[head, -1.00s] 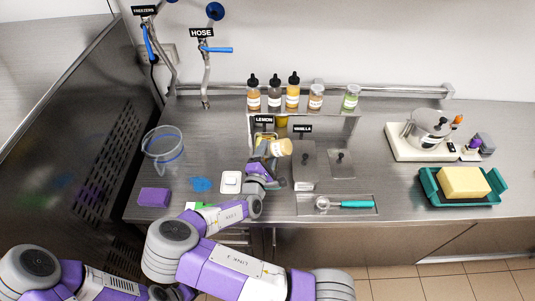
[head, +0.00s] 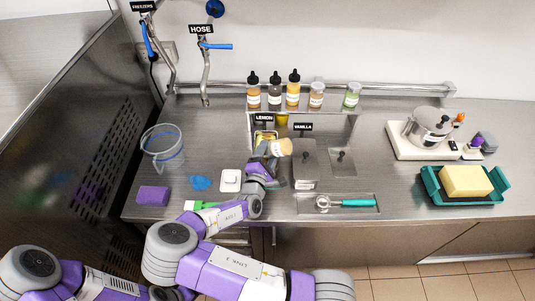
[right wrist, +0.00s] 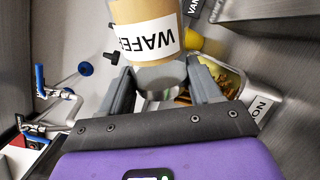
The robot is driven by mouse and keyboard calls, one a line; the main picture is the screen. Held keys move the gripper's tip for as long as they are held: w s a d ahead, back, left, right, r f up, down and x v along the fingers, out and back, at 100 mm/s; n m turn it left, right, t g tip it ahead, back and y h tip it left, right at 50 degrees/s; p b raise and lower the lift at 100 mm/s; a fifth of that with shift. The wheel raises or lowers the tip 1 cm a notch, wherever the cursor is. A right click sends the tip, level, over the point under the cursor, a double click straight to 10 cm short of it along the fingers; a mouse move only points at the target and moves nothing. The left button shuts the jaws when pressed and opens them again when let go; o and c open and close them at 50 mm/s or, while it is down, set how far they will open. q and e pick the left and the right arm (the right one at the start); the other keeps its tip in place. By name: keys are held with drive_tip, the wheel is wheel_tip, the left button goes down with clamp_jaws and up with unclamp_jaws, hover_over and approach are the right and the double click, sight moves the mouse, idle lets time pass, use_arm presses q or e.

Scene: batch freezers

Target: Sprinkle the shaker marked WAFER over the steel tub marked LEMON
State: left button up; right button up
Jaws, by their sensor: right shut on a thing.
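The shaker marked WAFER (right wrist: 148,37) is in my right gripper, its label plain to read in the right wrist view. In the head view the shaker (head: 281,147) is a small tan jar, strongly tilted. My right gripper (head: 265,163) is shut on it just above the front of the steel tub marked LEMON (head: 257,134). The tub holds something yellow, and the arm and shaker partly hide it. The tub's end (right wrist: 262,98) also shows behind the right finger in the right wrist view. My left gripper is out of view.
The lidded VANILLA tub (head: 305,172) stands just right of the shaker. Bottles and jars (head: 293,92) line the back shelf. A scoop (head: 345,203) lies in front. A clear pitcher (head: 162,148) and purple sponge (head: 153,195) are at left, a teal tray (head: 432,187) at right.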

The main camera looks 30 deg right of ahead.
drive_tip(key=shift+w+d+b, duration=0.25)
drive_tip(key=shift+w+d, duration=0.3)
drive_tip(key=shift+w, duration=0.3)
drive_tip(key=shift+w+d+b, duration=0.2)
drive_tip(key=shift+w+d, duration=0.3)
drive_tip(key=shift+w, duration=0.35)
drive_tip(key=shift+r+p, duration=0.55)
drive_tip(key=shift+r, duration=0.35)
drive_tip(key=shift+f+b, duration=0.9)
drive_tip(key=shift+f, duration=0.05)
drive_tip(key=shift+r+p, duration=0.7)
drive_tip(key=shift+r, duration=0.25)
drive_tip(key=shift+f+b, duration=0.9)
drive_tip(key=shift+f, duration=0.1)
drive_tip(key=shift+r, duration=0.1)
